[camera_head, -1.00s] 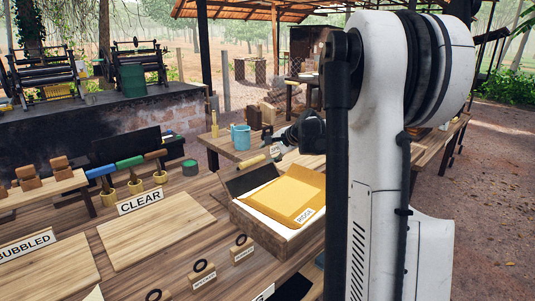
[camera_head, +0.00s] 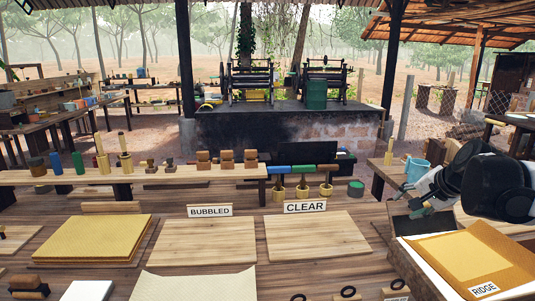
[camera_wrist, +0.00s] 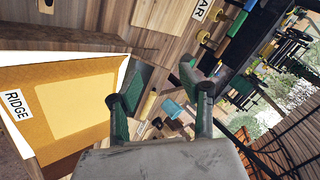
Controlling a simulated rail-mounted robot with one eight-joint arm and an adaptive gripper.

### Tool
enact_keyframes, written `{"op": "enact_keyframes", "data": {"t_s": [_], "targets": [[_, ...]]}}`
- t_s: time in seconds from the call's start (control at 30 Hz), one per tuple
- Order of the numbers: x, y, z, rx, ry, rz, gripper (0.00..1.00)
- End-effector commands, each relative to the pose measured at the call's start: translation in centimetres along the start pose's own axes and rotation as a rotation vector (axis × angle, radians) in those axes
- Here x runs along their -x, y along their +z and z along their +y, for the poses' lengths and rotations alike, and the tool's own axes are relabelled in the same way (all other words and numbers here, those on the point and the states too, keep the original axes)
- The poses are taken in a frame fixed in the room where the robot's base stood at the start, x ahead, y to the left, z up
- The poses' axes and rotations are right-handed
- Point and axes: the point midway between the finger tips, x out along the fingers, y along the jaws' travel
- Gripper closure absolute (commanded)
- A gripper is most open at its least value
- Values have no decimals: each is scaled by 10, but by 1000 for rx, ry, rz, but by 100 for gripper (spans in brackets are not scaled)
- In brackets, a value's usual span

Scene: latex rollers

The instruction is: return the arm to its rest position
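My gripper (camera_head: 412,201) is at the right of the head view, raised near the far end of the RIDGE box (camera_head: 415,262). In the wrist view my gripper (camera_wrist: 161,80) has its two green-padded fingers spread apart with nothing between them. The upper arm is out of the head view, so the whole arm pose cannot be seen. The box holds a yellow sheet (camera_head: 470,257) with a RIDGE label; the sheet also shows at the left of the wrist view (camera_wrist: 85,95).
A yellow ridged sheet (camera_head: 90,238) lies at left. Brushes or rollers in cups (camera_head: 303,191) stand behind the boards.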

Motion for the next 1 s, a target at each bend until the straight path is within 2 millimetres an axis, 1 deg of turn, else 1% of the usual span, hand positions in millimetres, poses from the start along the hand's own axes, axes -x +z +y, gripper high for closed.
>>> {"op": "enact_keyframes", "data": {"t_s": [0.03, 0.2, 0.27, 0.4, 0.47, 0.6, 0.7, 0.8, 0.9, 1.0], "targets": [[8, 22, -3, 50, 8, -8, 61], [34, 84, -3, 227, 41, -25, 61], [42, 104, -1, 290, 52, -30, 61], [60, 151, 10, 437, 74, -41, 61], [67, 170, 16, 501, 82, -45, 61], [81, 212, 34, 649, 100, -53, 61], [89, 237, 50, 750, 112, -56, 61], [94, 257, 63, 835, 121, -57, 61], [97, 269, 74, 896, 127, -58, 61], [98, 276, 80, 929, 131, -57, 61]]}}
